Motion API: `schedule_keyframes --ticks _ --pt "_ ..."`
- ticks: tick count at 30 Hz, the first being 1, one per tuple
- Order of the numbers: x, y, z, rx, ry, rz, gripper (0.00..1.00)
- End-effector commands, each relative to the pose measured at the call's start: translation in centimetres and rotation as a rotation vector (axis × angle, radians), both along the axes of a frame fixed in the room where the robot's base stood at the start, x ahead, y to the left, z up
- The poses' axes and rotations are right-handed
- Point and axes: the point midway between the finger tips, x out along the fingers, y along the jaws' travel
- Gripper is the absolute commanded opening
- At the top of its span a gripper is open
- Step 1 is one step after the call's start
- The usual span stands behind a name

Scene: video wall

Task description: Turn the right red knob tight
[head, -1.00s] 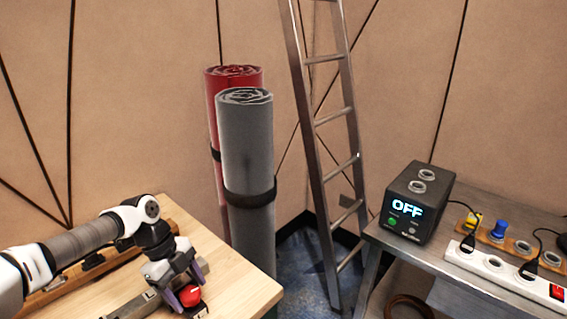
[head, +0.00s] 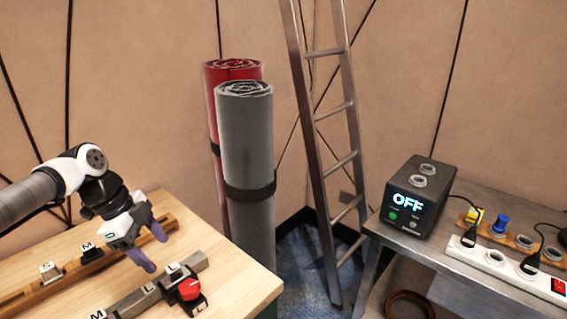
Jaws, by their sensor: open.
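The red knob (head: 190,289) sits on a black clamp block marked L at the right end of a grey metal bar (head: 190,267) on the wooden table. A pale mark shows on the knob. My gripper (head: 151,253) is open and empty, above and to the left of the knob and apart from it. Its purple fingers point down and to the right, over the gap between the grey bar and the wooden rail (head: 156,226). No second red knob shows in this view; the near left part of the bar is cut off by the frame edge.
Letter-marked blocks, S (head: 50,271) and M (head: 90,251), sit on the wooden rail. The wooden table (head: 242,276) has bare space right of the knob. Rolled mats (head: 248,150) and a ladder (head: 335,150) stand behind. A black box reading OFF (head: 420,200) is on the right-hand bench.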

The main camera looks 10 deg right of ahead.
Motion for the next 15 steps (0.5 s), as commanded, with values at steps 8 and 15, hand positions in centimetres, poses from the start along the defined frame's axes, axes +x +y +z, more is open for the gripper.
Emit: schedule_keyframes --ticks 8,15 --pt "1.5 -3.2 1.9 -0.088 -0.077 -0.075 0.65" --pt "2.9 -7.8 2.7 -0.197 -0.176 -0.158 0.65"
